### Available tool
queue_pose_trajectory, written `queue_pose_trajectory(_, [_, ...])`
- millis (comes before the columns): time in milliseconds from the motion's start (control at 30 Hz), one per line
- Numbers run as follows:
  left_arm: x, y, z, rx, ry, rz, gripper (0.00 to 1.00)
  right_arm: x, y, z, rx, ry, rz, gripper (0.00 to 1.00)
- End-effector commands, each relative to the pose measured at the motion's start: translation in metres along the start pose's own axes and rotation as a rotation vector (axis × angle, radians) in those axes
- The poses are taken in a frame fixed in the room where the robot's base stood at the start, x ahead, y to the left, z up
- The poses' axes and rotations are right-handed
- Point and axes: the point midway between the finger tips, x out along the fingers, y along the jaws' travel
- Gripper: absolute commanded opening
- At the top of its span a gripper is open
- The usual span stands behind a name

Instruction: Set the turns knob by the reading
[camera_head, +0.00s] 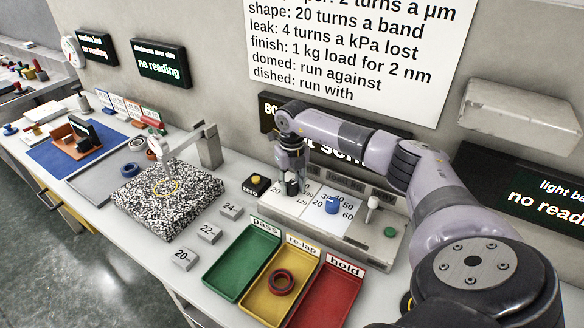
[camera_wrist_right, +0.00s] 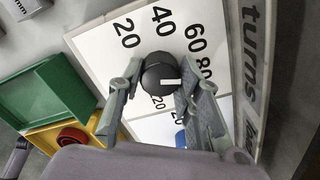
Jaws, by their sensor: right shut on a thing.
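The turns knob (camera_wrist_right: 160,72) is black and round with a white pointer mark. It stands on a white dial plate numbered 20, 40, 60, 80 beside the word "turns" in the right wrist view. My right gripper (camera_head: 291,178) reaches down to it from above, its fingers shut on the knob's sides. The pointer mark lies on the lower right of the knob, away from the 20 and 40. A dark display (camera_head: 268,112) behind my right arm starts with "80"; the rest is mostly hidden. My left gripper is not in view.
A blue knob (camera_head: 332,207) and a small lever (camera_head: 372,204) sit right of the turns knob on the panel. Green (camera_head: 229,287), yellow (camera_head: 259,308) and red (camera_head: 318,318) trays stand in front; a red ring (camera_head: 281,283) lies in the yellow one. Other displays read "no reading".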

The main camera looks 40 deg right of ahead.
Motion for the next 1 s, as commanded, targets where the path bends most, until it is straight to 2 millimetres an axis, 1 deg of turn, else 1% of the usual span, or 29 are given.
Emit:
queue_pose_trajectory(300, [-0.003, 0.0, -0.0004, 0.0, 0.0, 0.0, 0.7, -0.0013, -0.0005, 0.0008, 0.084, -0.002, 0.0, 0.04])
queue_pose_trajectory(733, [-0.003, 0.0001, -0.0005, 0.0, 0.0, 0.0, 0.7, -0.0012, -0.0005, 0.001, 0.093, -0.003, 0.0, 0.04])
queue_pose_trajectory(767, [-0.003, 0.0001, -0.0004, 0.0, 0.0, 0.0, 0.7, -0.0012, -0.0005, 0.001, 0.093, -0.003, 0.0, 0.33])
queue_pose_trajectory(1000, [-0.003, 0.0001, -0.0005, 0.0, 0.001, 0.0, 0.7, -0.0007, -0.0004, 0.0005, 0.092, -0.002, 0.0, 0.49])
